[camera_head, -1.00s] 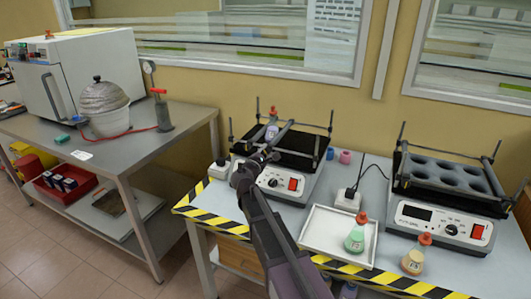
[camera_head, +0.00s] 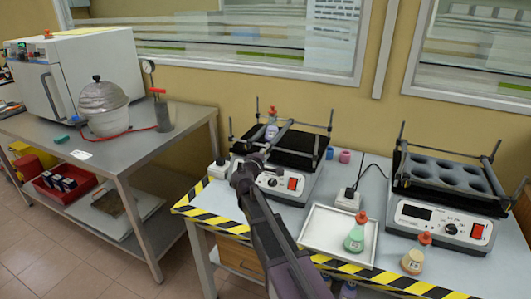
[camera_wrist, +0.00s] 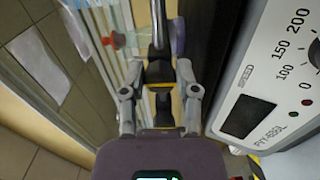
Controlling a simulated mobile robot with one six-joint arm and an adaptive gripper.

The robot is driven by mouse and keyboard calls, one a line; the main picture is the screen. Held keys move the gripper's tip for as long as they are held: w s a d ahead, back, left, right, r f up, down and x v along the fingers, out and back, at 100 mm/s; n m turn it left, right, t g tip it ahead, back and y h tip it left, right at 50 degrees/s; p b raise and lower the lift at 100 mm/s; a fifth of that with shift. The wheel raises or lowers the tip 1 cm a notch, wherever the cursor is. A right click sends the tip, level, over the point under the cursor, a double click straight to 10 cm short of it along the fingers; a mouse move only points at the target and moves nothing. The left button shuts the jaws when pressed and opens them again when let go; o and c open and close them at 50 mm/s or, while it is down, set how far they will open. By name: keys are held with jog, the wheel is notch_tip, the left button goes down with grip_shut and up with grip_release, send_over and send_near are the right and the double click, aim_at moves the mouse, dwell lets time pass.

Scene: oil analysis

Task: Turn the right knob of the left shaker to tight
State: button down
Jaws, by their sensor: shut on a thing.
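The left shaker (camera_head: 312,180) stands on the striped-edge bench, with a black platform, corner posts and a crossbar (camera_head: 279,137) running toward my gripper. A bottle (camera_head: 271,131) stands on its platform. My gripper (camera_head: 262,155) is at the front end of this bar, above the shaker's front panel. In the wrist view my gripper (camera_wrist: 160,84) is shut on a dark knob (camera_wrist: 160,71) at the end of the metal bar (camera_wrist: 158,25). The fingers hide part of the knob, and its tightness cannot be told. The speed panel (camera_wrist: 275,80) is close on the right.
The right shaker (camera_head: 440,215) is further right. A white tray (camera_head: 313,240) with a green flask (camera_head: 355,238) lies between. A yellowish flask (camera_head: 413,261) stands near the front edge. Small blue and pink caps (camera_head: 345,156) lie behind. A gap separates the left table (camera_head: 150,155).

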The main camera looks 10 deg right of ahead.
jog(key=shift+w, duration=0.1)
jog(key=shift+c, duration=1.8)
grip_release()
jog(key=shift+a, duration=0.1)
jog(key=v, duration=1.2)
